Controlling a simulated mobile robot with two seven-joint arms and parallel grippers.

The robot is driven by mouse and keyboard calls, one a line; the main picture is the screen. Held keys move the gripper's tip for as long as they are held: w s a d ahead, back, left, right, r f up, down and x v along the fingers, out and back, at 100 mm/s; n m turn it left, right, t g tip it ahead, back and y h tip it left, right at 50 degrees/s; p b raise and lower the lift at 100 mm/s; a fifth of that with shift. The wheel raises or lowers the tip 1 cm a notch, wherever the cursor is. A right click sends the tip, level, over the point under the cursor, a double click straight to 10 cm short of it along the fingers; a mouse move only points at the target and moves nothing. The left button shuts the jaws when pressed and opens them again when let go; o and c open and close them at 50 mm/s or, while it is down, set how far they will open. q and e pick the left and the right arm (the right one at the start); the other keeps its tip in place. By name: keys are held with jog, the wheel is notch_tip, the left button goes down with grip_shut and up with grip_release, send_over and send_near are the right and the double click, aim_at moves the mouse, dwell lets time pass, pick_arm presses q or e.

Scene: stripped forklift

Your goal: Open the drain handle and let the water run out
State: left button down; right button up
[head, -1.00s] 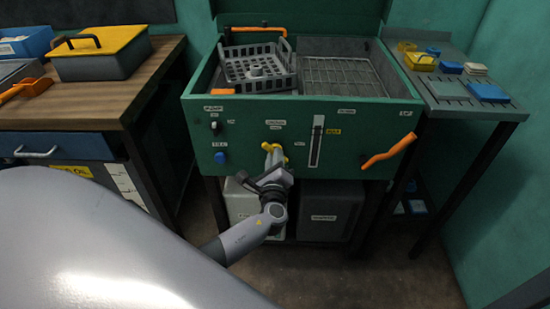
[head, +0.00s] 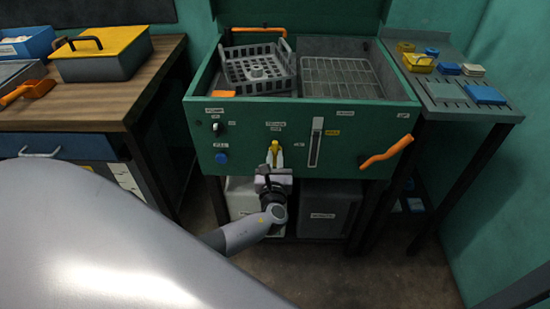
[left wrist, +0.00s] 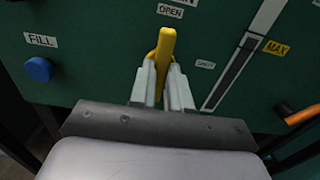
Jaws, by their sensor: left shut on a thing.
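The yellow drain handle (head: 275,147) is on the green front panel of the wash tank (head: 350,114). It points nearly upright, just below its label with the word OPEN, as the left wrist view shows (left wrist: 167,42). My left gripper (head: 274,163) is shut on the handle. Its two pale fingers (left wrist: 163,82) sit on either side of the handle's lower part. The handle's pivot is hidden between the fingers. I see no running water. The drain outlet is not visible. My right gripper is not in view.
A blue FILL knob (head: 221,158) is left of the handle, and a level gauge (head: 315,142) is right of it. An orange bar handle (head: 387,153) sticks out at the panel's right. Two bins (head: 330,207) stand below the tank.

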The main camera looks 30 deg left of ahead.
pick_arm(q)
jog(key=shift+f+m, duration=0.1)
jog(key=shift+m, duration=0.2)
jog(key=c, duration=1.1)
grip_release()
jog(key=v, duration=0.7)
jog(key=shift+s+d+p, duration=0.1)
jog(key=shift+p, duration=0.3)
